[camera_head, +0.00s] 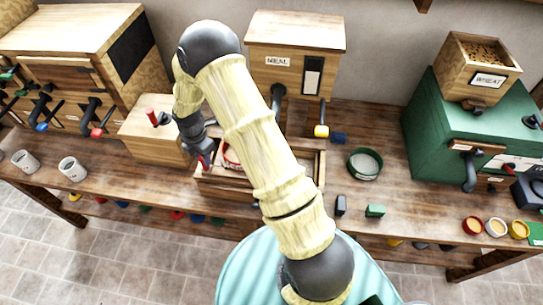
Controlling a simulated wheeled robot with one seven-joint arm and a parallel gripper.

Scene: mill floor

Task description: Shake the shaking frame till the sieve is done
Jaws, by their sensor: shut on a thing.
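The shaking frame (224,187), a low wooden tray-like box, stands on the bench at the middle. A round sieve with a red rim (231,156) sits in it, mostly hidden behind my arm. The frame's right end shows past the arm. My gripper (206,161) is at the frame's upper left end, shut on what looks like the frame's handle. The handle itself is mostly hidden by the fingers. I cannot see what lies in the sieve.
Behind stands the wooden MEAL bin (294,40). A box with a red knob (151,140) is close left of the frame. Right are a green round sieve (365,163), small dark and green blocks (375,211), and the green mill (440,125) with its WHEAT hopper (478,70).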

